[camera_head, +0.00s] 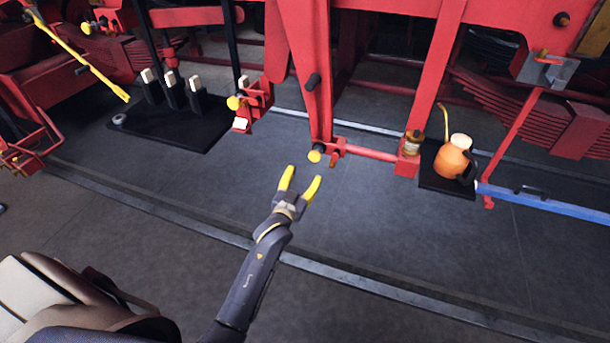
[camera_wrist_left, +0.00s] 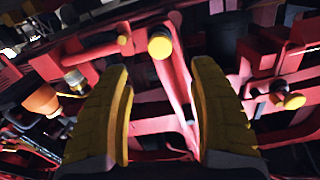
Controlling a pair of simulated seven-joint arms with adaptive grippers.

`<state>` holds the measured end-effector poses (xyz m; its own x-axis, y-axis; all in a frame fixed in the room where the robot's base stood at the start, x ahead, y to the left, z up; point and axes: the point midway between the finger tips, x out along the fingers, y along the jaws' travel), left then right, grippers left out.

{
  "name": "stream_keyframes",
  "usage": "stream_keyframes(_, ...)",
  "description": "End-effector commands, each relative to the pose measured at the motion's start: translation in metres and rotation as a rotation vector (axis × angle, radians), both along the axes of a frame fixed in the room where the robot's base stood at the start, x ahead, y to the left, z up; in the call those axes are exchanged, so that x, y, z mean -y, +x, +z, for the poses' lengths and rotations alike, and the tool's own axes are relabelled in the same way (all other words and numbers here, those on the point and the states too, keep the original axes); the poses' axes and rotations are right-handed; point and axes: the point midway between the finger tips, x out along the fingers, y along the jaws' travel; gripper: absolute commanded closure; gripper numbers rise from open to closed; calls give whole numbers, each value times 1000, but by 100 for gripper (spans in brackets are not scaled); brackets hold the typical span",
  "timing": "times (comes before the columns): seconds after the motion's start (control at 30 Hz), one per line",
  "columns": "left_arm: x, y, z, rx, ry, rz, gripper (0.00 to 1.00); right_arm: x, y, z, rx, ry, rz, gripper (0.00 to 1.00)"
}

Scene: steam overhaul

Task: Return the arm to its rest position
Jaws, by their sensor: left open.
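My left gripper (camera_head: 299,184) is open and empty, with yellow fingers, over the dark floor in the middle of the head view. Its arm comes in from the bottom of that view. The fingertips are just short of a yellow-capped knob (camera_head: 315,155) at the foot of a red upright; I cannot tell the exact gap. In the left wrist view, a yellow knob (camera_wrist_left: 160,44) shows beyond the two open fingers (camera_wrist_left: 163,105), with nothing between them. My right gripper is in neither view.
Red machinery frames (camera_head: 312,70) fill the back. An orange oil can (camera_head: 452,161) stands on a dark mat at right, near a blue bar (camera_head: 545,203). Black levers with pale grips (camera_head: 171,83) stand at left. A yellow bar (camera_head: 80,57) slants at upper left. Foreground floor is mostly clear.

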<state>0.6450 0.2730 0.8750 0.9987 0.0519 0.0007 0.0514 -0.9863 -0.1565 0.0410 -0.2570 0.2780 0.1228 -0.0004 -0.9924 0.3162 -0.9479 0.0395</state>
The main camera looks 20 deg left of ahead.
Motion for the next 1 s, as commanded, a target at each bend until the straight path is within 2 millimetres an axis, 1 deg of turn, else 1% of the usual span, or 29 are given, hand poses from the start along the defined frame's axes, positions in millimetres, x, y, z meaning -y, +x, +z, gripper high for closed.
stream_keyframes(0.4,0,0,0,1,2,0,39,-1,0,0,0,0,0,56)
stream_keyframes(0.47,0,0,-6,-9,3,-1,39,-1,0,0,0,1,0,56)
stream_keyframes(0.53,1,1,-22,-36,2,-1,39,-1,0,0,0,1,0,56)
stream_keyframes(0.57,2,1,-32,-52,2,-4,39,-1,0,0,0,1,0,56)
stream_keyframes(0.67,7,0,-79,-133,2,-14,39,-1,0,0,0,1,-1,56)
stream_keyframes(0.7,9,-3,-102,-172,2,-19,39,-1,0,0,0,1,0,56)
stream_keyframes(0.77,13,-11,-140,-238,3,-27,39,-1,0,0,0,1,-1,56)
stream_keyframes(0.8,16,-18,-165,-281,3,-33,39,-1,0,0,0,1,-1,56)
stream_keyframes(0.87,20,-31,-201,-345,5,-42,39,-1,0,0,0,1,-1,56)
stream_keyframes(0.9,22,-41,-224,-387,6,-47,39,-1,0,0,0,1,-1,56)
stream_keyframes(0.97,25,-58,-260,-451,8,-54,39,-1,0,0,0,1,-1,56)
stream_keyframes(1.0,27,-71,-282,-493,9,-60,39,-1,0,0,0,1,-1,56)
